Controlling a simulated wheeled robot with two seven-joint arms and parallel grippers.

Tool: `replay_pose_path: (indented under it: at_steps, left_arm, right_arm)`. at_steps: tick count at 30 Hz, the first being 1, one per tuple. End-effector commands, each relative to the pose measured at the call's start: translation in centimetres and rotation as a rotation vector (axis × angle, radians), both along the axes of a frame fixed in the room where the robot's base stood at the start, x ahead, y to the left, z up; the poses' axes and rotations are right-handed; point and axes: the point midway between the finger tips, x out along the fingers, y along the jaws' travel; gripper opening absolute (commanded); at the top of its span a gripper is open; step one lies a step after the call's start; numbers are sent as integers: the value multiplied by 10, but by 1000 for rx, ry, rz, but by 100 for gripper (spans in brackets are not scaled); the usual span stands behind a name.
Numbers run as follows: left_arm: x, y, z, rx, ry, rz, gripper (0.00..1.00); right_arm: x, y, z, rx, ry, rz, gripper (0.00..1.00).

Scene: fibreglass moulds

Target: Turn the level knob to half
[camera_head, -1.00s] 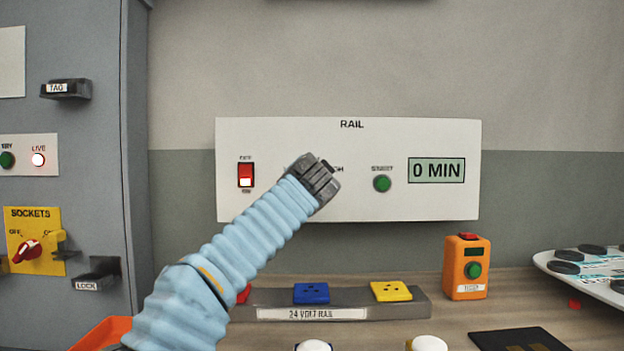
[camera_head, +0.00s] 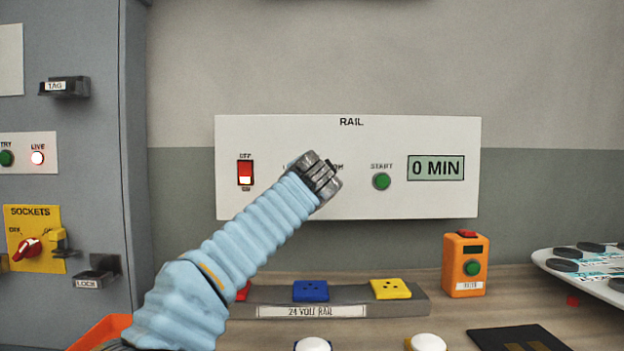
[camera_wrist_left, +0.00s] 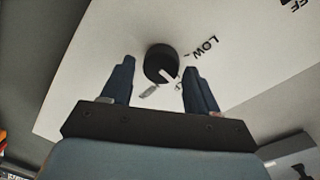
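The white RAIL panel (camera_head: 300,205) is on the wall in the head view. My left gripper (camera_head: 326,172) is in front of its middle and hides the knob there. In the left wrist view the level knob (camera_wrist_left: 160,63) is round and black, with a white pointer mark directed to the lower right of the picture. The word LOW (camera_wrist_left: 203,47) is printed beside it, upside down. My left gripper (camera_wrist_left: 158,66) is open, with one finger on each side of the knob. A gap shows on both sides. My right gripper is not in view.
The panel also has a red rocker switch (camera_head: 245,173), a green START button (camera_head: 381,181) and a display (camera_head: 436,168) reading 0 MIN. A 24 volt rail (camera_head: 420,302) with coloured sockets and an orange box (camera_head: 466,265) stand on the bench below. A grey cabinet (camera_head: 90,120) is at left.

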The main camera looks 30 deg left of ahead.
Motion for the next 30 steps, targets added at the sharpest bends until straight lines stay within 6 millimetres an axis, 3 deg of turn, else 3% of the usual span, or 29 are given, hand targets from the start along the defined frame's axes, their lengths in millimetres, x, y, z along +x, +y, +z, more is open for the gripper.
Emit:
replay_pose_path:
  at_steps: [10,14,22,30]
  left_arm:
    - [-1,0,0,-1,-1,1,69]
    - [-11,-7,-2,0,-2,-2,69]
    - [-67,-38,0,-2,-3,-5,69]
    - [-110,-62,6,-1,0,-1,69]
  right_arm:
    - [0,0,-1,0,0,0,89]
    - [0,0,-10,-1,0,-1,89]
    - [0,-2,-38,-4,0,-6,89]
    - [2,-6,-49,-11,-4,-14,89]
